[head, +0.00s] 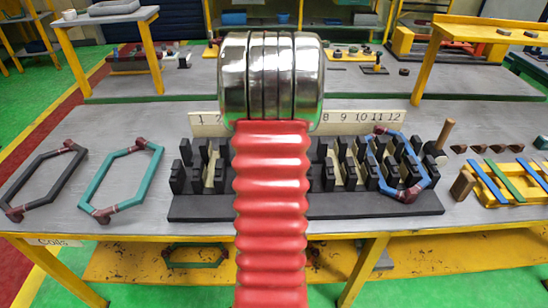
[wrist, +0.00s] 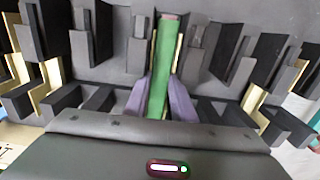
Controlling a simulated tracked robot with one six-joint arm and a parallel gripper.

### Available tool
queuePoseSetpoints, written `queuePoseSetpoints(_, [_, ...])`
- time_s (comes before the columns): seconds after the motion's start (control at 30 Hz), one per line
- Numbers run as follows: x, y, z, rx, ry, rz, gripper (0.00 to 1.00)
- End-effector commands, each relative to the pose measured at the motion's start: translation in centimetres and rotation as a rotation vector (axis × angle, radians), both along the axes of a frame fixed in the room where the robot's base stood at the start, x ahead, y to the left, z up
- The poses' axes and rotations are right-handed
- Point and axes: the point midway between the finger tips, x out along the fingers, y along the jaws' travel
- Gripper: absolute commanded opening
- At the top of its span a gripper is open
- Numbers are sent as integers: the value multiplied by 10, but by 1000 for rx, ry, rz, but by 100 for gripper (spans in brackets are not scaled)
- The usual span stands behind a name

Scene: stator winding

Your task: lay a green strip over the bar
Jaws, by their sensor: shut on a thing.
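In the wrist view my gripper (wrist: 163,98) has its two grey-purple fingers shut on a green strip (wrist: 164,62). The strip runs lengthwise between the fingers, in line with a slot of the dark slotted block (wrist: 105,72). Thin gold lining shows along the strip's sides. A small reddish end shows at the strip's far tip. I cannot make out a bar under the strip, nor whether the strip touches anything below. In the head view the slotted block (head: 200,207) stands on the table, and my arm hides the gripper and the block's middle.
A blue coil (head: 428,165) sits at the block's right end. A teal coil (head: 152,173) and a dark coil (head: 35,180) lie on the left of the table (head: 130,222). A yellow rack (head: 478,186) with blue and green strips stands at right. A numbered board (head: 345,118) is behind the block.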

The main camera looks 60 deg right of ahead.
Motion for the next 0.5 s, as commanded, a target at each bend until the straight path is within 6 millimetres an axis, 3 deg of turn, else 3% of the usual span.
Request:
queuePoseSetpoints(0.13, [0,0,0,0,0,0,0])
queuePoseSetpoints(0.17, [0,0,0,0,0,0,24])
queuePoseSetpoints(0.5, [0,0,0,0,0,0,45])
